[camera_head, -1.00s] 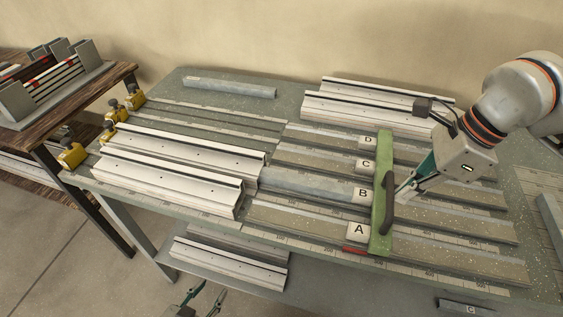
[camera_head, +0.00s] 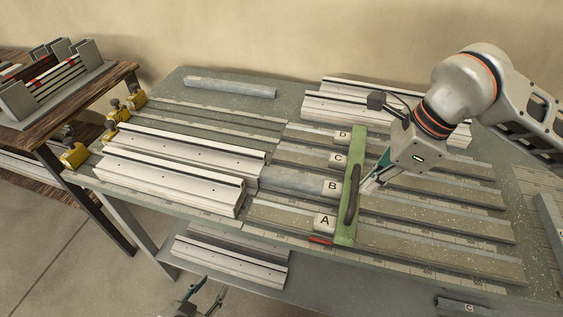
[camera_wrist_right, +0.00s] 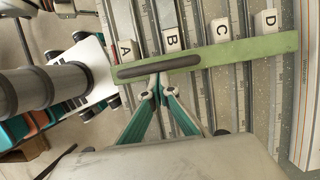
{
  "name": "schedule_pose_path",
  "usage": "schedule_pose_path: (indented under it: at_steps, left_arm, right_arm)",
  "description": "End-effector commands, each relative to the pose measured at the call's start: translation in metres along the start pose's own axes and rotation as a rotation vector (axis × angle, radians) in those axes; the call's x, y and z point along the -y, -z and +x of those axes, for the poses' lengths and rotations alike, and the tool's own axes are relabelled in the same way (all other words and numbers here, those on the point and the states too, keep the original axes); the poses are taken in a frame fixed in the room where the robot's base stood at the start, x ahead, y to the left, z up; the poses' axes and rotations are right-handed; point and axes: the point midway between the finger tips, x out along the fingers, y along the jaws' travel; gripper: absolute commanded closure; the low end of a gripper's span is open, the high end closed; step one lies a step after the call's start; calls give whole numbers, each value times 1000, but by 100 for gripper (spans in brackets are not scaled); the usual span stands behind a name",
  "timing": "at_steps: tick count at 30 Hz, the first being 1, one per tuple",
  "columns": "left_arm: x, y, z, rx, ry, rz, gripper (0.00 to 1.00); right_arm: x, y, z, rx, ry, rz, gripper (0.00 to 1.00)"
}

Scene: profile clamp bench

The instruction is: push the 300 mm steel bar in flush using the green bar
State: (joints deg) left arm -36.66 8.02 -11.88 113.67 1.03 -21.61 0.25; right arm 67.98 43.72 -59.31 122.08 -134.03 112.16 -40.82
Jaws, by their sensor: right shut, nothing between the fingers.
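A grey steel bar (camera_head: 290,181) lies in lane B; its left part runs between the pale profiles and is hidden. Block B (camera_head: 331,187) stands at its right end, against the green bar. The green bar (camera_head: 344,222) lies across the lanes, its dark handle (camera_head: 351,207) on top; it also shows in the wrist view (camera_wrist_right: 245,52). My right gripper (camera_head: 369,185) is shut and empty, its fingertips at the green bar's right side by the handle; in the wrist view the tips (camera_wrist_right: 158,88) meet beside it. My left gripper (camera_head: 203,298) is low at the front, fingers apart.
Blocks A (camera_head: 324,221), C (camera_head: 338,158) and D (camera_head: 342,137) line the green bar's left side. Pale profiles (camera_head: 185,150) stand at left, with yellow clamps (camera_head: 75,155) at their far ends. Another grey bar (camera_head: 230,88) lies at the back. The lanes right of the green bar are empty.

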Motion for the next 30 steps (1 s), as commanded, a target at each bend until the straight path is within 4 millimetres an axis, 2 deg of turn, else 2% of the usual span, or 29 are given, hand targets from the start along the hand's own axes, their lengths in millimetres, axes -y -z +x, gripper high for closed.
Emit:
schedule_pose_path:
  at_steps: [30]
  left_arm:
    - [-1,1,-2,1,-2,-3,63]
  right_arm:
    - [0,-68,20,4,4,-5,100]
